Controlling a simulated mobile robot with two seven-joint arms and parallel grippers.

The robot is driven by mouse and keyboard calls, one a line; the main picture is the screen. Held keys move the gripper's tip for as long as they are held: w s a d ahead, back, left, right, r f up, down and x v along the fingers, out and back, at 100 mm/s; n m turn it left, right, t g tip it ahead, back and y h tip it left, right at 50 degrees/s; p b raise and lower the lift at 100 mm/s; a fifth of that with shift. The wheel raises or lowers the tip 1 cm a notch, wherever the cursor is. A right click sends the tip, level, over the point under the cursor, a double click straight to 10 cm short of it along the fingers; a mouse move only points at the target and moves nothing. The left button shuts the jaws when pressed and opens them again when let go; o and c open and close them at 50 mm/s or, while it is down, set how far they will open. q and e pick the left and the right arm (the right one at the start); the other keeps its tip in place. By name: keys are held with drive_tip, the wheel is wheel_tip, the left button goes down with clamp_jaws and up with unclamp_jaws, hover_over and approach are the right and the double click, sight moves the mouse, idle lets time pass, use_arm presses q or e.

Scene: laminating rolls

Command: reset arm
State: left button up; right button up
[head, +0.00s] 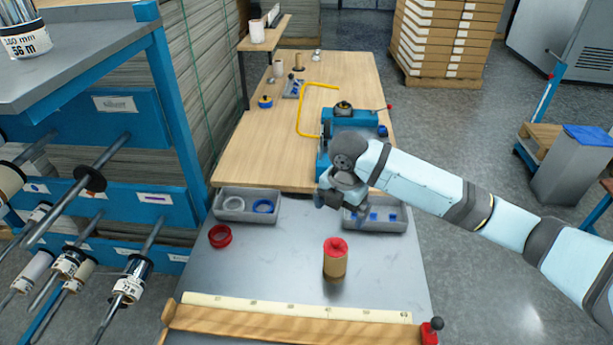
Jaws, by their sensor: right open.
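My right arm comes in from the right over the workbench. The fingers are small and partly hidden by the wrist. A tan roll with a red top (335,262) stands upright on the grey metal tabletop (270,272), below the gripper and apart from it. My left gripper is not in view.
A red ring (220,236) lies left on the tabletop, near a grey tray (234,216) holding rings. A blue machine (350,118) stands behind my wrist. A wooden bar with a scale (290,320) spans the front edge. A blue rack (180,120) with rods stands left.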

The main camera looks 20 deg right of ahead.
drive_tip(key=s+a+f+m+t+y, duration=0.3)
drive_tip(key=s+a+f+m, duration=0.15)
drive_tip(key=a+f, duration=0.2)
drive_tip(key=s+a+f+m+t+y, duration=0.2)
drive_tip(key=s+a+f+m, duration=0.1)
drive_tip(key=a+f+m, duration=0.3)
drive_tip(key=s+f+m+t, duration=0.1)
drive_tip(key=s+m, duration=0.1)
drive_tip(key=s+d+f+m+t, duration=0.1)
drive_tip(key=s+f+m, duration=0.1)
drive_tip(key=s+d+f+m+t+p, duration=0.1)
drive_tip(key=s+f+m, duration=0.1)
drive_tip(key=shift+s+f, duration=0.15)
drive_tip(key=shift+s, duration=0.25)
drive_tip(key=s+d+m+t, duration=0.1)
drive_tip(key=s, duration=0.1)
drive_tip(key=s+d+f+m+t+h, duration=0.1)
drive_tip(key=s+m, duration=0.1)
drive_tip(key=s, duration=0.1)
drive_tip(key=s+d+f+m, duration=0.1)
drive_tip(key=s+m, duration=0.1)
drive_tip(key=s, duration=0.1)
drive_tip(key=shift+s+d+t+h, duration=0.2)
drive_tip(key=shift+d+t+h, duration=0.15)
drive_tip(key=shift+t+h, duration=0.05)
